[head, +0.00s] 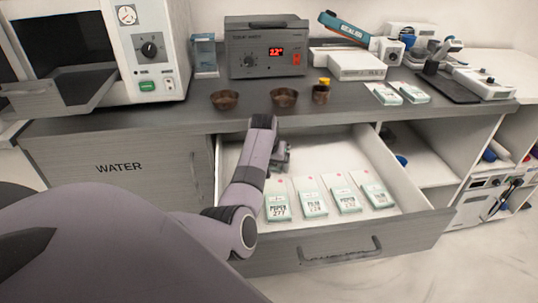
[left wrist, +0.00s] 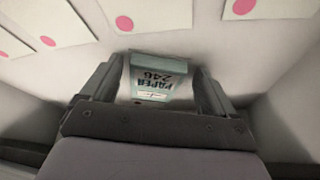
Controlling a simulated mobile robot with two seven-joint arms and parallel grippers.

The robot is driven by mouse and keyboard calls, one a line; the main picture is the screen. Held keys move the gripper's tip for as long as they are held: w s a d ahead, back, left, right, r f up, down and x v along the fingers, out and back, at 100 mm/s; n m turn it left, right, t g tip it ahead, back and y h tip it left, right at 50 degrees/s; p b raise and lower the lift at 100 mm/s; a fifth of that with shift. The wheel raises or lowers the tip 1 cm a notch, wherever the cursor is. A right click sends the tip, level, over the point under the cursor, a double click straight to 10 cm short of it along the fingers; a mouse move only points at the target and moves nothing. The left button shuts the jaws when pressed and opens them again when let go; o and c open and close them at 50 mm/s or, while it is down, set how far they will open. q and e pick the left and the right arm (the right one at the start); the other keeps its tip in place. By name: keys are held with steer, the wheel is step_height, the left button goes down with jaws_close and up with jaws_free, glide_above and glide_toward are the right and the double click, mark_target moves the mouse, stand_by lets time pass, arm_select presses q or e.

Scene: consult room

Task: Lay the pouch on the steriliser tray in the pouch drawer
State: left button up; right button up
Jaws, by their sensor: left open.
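The pouch drawer (head: 345,247) is pulled open, with several white-and-green paper pouches (head: 312,200) in a row towards its front. My left gripper (head: 281,156) is inside the drawer, behind that row. In the left wrist view it is open, with a pouch labelled PAPER 246 (left wrist: 158,80) between its spread fingers, seen upside down. Gaps show beside the pouch. I cannot tell whether it touches the drawer floor. This pouch is hidden in the head view. The steriliser tray (head: 62,103) sticks out at the left, and its visible part is bare. My right gripper is not in view.
The counter above the drawer holds two brown bowls (head: 284,97), an amber jar (head: 321,92) and a grey sealer box (head: 265,47). Two more pouches (head: 410,92) lie further right. The drawer's right wall (head: 390,168) stands close to the pouch row.

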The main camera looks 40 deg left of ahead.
arm_select(q)
steer(key=shift+d+r, duration=0.1)
steer(key=shift+d, duration=0.35)
steer(key=p+v, duration=0.2)
steer(key=v, duration=1)
steer(key=shift+a, duration=0.25)
steer(key=shift+w, duration=0.15)
